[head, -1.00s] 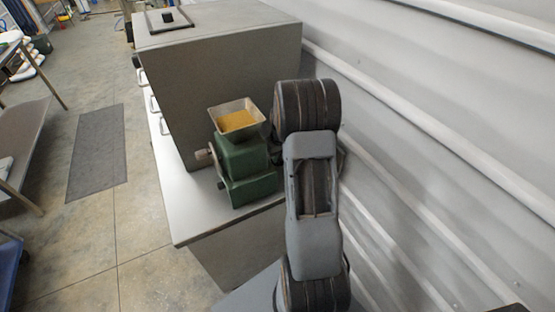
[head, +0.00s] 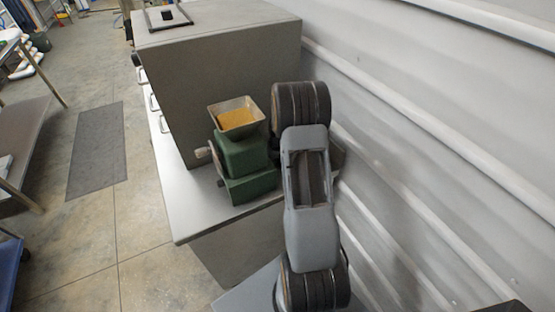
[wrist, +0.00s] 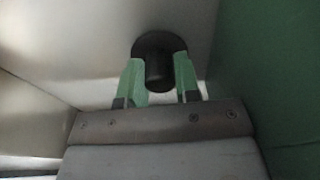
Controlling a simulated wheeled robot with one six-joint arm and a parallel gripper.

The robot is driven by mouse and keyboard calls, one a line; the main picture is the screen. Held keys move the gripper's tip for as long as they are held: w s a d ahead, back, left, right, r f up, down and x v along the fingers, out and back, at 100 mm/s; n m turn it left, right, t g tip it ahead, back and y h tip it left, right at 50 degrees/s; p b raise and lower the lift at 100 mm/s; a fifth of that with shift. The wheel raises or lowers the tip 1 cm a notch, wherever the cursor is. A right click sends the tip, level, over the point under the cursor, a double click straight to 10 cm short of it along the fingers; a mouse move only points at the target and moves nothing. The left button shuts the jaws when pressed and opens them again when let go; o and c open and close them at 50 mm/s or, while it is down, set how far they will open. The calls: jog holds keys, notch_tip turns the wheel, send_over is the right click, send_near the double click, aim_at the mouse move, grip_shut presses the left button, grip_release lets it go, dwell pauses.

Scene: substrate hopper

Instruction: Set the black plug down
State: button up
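The black plug (wrist: 158,58) is in the wrist view, a dark round head with a narrower body. My gripper (wrist: 159,78) has its two pale green fingers on either side of the plug's body, seemingly touching it. A pale grey surface lies behind and around the plug; I cannot tell whether the plug rests on it. In the head view my gripper and this plug are hidden behind my arm and the green machine. The green machine (head: 247,162) stands on the grey bench (head: 190,205), with a square metal hopper (head: 238,117) of yellow-brown material on top.
A green wall (wrist: 265,70) stands close on the right in the wrist view. A big grey cabinet (head: 225,70) is behind the machine, with a small black object (head: 167,15) in a frame on top. A ribbed wall (head: 440,130) runs along the right. The bench's front left is clear.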

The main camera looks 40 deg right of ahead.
jog(key=o, duration=0.4)
jog(key=shift+r, duration=0.1)
